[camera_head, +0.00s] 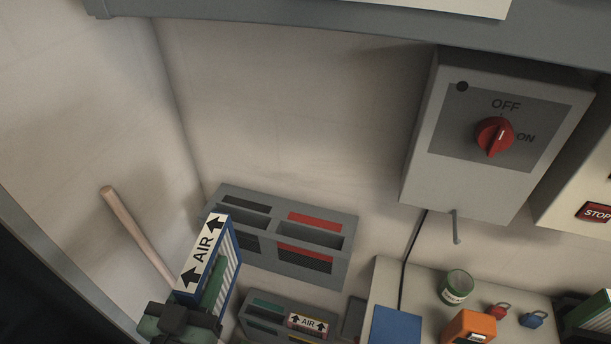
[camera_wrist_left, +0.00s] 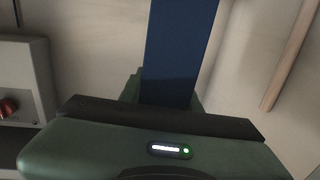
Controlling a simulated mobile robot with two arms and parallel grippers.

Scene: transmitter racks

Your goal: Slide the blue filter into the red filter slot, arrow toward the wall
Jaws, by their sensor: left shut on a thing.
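The blue filter (camera_head: 230,262) is a blue frame with white pleats and a white label reading AIR with black arrowheads. It stands tilted in my left gripper (camera_head: 200,302), which is shut on it in the lower left of the head view. In the left wrist view the filter's plain blue face (camera_wrist_left: 180,50) rises between the green fingers (camera_wrist_left: 166,98). The red filter slot (camera_head: 322,236) is a dark opening with red markings, right side of a grey wall housing (camera_head: 278,270). The filter is left of it, apart from the slot, partly overlapping the housing's left end in view. My right gripper is not visible.
A wooden rod (camera_head: 138,233) leans left of the filter. A lower grey holder (camera_head: 262,333) contains another AIR-labelled filter (camera_head: 308,323). A bench (camera_head: 385,285) at right carries a green can (camera_head: 456,287), an orange block (camera_head: 470,327) and padlocks. A switch box (camera_head: 425,170) hangs above.

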